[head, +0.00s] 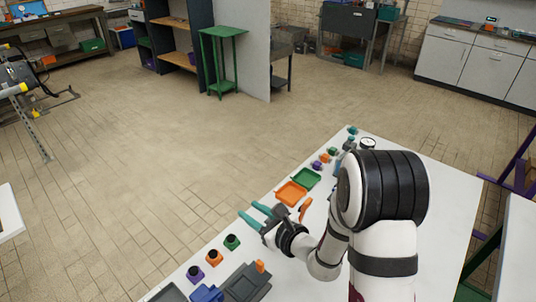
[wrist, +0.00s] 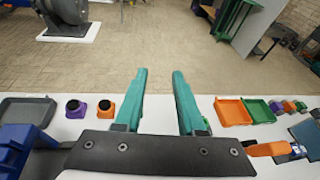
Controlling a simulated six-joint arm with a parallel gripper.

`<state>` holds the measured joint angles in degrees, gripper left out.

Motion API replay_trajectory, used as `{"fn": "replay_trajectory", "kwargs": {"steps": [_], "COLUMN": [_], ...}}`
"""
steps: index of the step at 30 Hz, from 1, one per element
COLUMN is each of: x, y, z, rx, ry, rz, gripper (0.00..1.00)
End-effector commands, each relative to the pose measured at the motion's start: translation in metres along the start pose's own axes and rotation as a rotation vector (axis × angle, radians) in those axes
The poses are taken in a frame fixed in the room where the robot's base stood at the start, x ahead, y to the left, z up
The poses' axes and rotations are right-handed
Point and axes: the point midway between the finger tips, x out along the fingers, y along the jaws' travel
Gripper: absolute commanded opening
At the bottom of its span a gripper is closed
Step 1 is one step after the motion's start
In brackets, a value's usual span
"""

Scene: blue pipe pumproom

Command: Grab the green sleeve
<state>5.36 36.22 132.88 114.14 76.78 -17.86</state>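Two kinds of small green piece could be the sleeve; I cannot tell which. One is a green block with a black round top (head: 232,242) near the table's front left edge. In the wrist view it is not clearly visible, perhaps behind the left finger. The other is a small green piece (head: 332,151) at the table's far end, also in the wrist view (wrist: 301,106) at the right. My gripper (head: 248,209) has two teal fingers, spread apart above the table edge. In the wrist view the gap between its fingertips (wrist: 159,72) is empty.
Orange (head: 213,257) and purple (head: 195,273) black-topped blocks line the left edge. An orange tray (head: 291,193) and a green tray (head: 306,179) lie beyond my gripper. A dark grey fixture (head: 246,283) and a blue object (head: 207,293) stand near the front. The white table's right side is clear.

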Motion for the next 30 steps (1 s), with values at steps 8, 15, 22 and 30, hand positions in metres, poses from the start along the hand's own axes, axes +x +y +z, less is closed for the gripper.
{"fn": "replay_trajectory", "kwargs": {"steps": [8,15,22,30], "x": [-0.004,0.032,0.060,0.060], "y": [-0.077,-0.092,-0.103,-0.103], "z": [-0.113,-0.122,-0.128,-0.128], "rx": [0.227,0.227,0.230,0.230], "ry": [0.167,0.167,0.168,0.167], "rz": [-0.395,-0.398,-0.398,-0.398], "gripper": [0.39,0.39,0.39,0.21]}}
